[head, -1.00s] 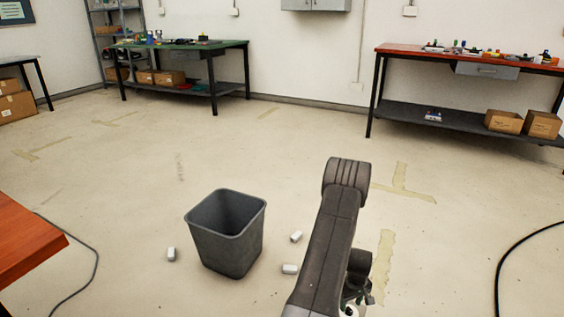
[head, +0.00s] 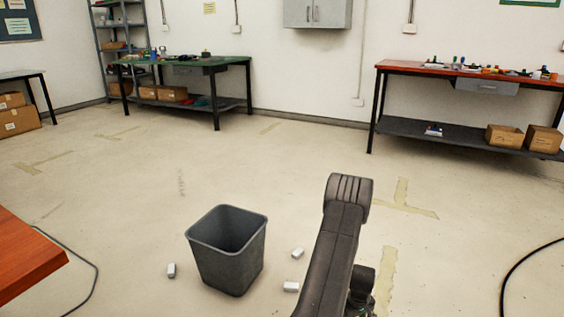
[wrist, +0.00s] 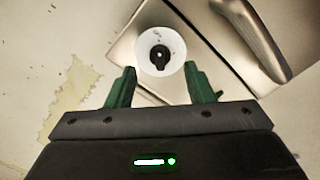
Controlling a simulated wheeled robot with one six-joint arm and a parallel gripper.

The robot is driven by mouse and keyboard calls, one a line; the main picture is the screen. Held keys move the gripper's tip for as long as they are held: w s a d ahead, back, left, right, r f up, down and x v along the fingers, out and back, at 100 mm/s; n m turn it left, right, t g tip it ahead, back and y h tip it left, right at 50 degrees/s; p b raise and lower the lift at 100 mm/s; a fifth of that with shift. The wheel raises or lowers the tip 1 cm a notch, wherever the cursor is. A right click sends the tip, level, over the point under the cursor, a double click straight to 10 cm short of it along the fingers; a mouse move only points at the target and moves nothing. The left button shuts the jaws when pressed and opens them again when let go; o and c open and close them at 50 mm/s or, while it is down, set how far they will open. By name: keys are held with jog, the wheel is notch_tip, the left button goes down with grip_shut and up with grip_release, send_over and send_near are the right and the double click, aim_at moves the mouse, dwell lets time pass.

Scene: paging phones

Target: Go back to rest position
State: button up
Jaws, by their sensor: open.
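My gripper (wrist: 161,72) shows in the wrist view with its two green fingers apart and nothing held between them. A white disc with a dark centre lies in line with the gap between the fingertips, over a pale flat surface that looks like part of my own body. In the head view my dark arm is folded and rises from the bottom edge, right of centre. The gripper itself cannot be made out there.
A grey bin (head: 227,252) stands on the floor left of my arm. Small white blocks (head: 291,286) lie around it. A red tabletop (head: 28,258) juts in at left. A black cable (head: 516,268) lies at right. Green (head: 185,59) and red-topped (head: 440,70) workbenches stand at the back.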

notch_tip(320, 180, up, 11)
jog(key=p, duration=0.4)
notch_tip(320, 180, down, 14)
jog(key=b, duration=0.6)
jog(key=shift+f, duration=0.25)
jog(key=m+p, duration=0.1)
jog(key=m, duration=0.3)
jog(key=shift+r, duration=0.1)
jog(key=m+p, duration=0.1)
jog(key=m, duration=0.4)
jog(key=m+p, duration=0.1)
jog(key=m, duration=0.3)
jog(key=shift+m+p, duration=0.4)
jog(key=m+p, duration=0.1)
jog(key=m, duration=0.3)
jog(key=shift+p, duration=0.35)
